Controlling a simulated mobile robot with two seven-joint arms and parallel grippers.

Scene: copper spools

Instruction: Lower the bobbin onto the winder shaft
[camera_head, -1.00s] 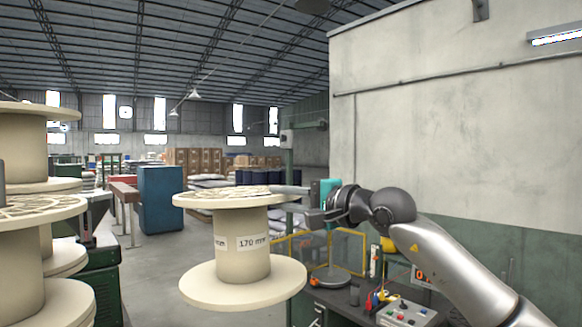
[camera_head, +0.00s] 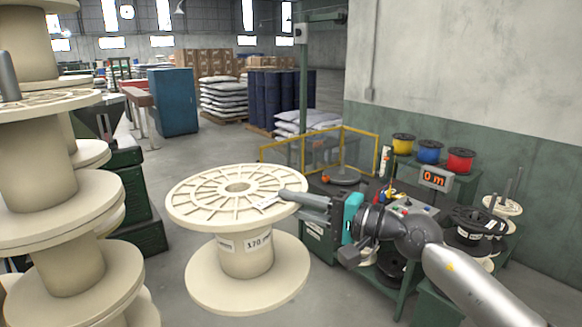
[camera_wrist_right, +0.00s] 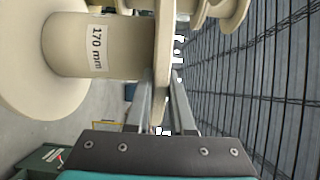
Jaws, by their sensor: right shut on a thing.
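A cream bobbin (camera_head: 245,262) labelled 170 mm hangs upright in the air at the centre of the head view, its top flange tilted toward me in the picture. My right gripper (camera_head: 286,196) is shut on the right edge of that top flange. In the right wrist view the two fingers (camera_wrist_right: 162,88) pinch the flange rim, and the bobbin's labelled barrel (camera_wrist_right: 75,45) lies left of them. A low round dark plate (camera_head: 341,176) stands behind the bobbin, inside a yellow guard. I cannot clearly tell a winder shaft there. My left gripper is not recognisable.
Stacked cream bobbins (camera_head: 38,178) fill the left side, close to the held one. The bench on the right holds a control box (camera_head: 412,208), a 0 m display (camera_head: 436,178) and yellow, blue and red (camera_head: 460,160) spools. A blue cabinet (camera_head: 173,101) stands behind.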

